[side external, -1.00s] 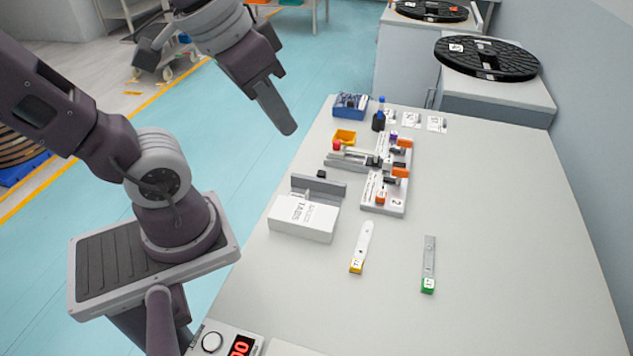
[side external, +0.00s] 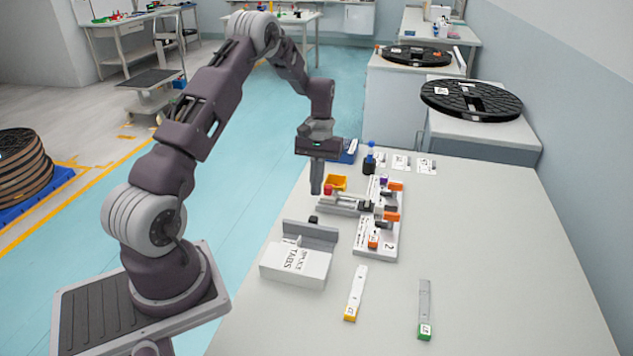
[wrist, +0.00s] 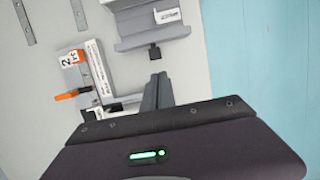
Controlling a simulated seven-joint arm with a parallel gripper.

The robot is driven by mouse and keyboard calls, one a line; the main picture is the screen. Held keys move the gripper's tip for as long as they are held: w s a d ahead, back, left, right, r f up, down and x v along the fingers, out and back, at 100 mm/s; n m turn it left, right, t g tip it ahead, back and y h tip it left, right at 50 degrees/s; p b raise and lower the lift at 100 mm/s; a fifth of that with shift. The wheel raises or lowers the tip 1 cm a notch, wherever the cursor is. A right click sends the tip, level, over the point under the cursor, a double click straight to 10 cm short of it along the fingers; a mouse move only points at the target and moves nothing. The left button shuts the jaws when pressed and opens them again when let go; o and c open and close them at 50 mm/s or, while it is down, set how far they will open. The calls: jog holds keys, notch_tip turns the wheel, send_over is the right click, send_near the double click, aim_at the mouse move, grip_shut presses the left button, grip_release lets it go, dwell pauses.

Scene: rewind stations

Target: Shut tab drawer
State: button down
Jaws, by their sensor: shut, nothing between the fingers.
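The tab box (side external: 290,268) is a white case with "TABS" lettering on the near left part of the table. Its grey drawer (side external: 311,232) stands out from the far side, with a gap between front panel and case. A black knob (side external: 313,219) is on the panel. In the wrist view the drawer front (wrist: 150,38), its knob (wrist: 155,53) and a white labelled piece (wrist: 167,15) inside show at the top. My gripper (side external: 316,190) is shut and empty, pointing down beyond the knob and apart from it. Its fingers (wrist: 157,92) show below the knob in the wrist view.
A splice fixture (side external: 378,240) with orange clips stands right of the drawer. Two strips (side external: 355,293) (side external: 425,309) lie in front. The table's right side is clear.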

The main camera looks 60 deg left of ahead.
jog(key=x, duration=0.6)
send_over(305, 245)
jog(key=w+a, duration=0.1)
dwell(0.4)
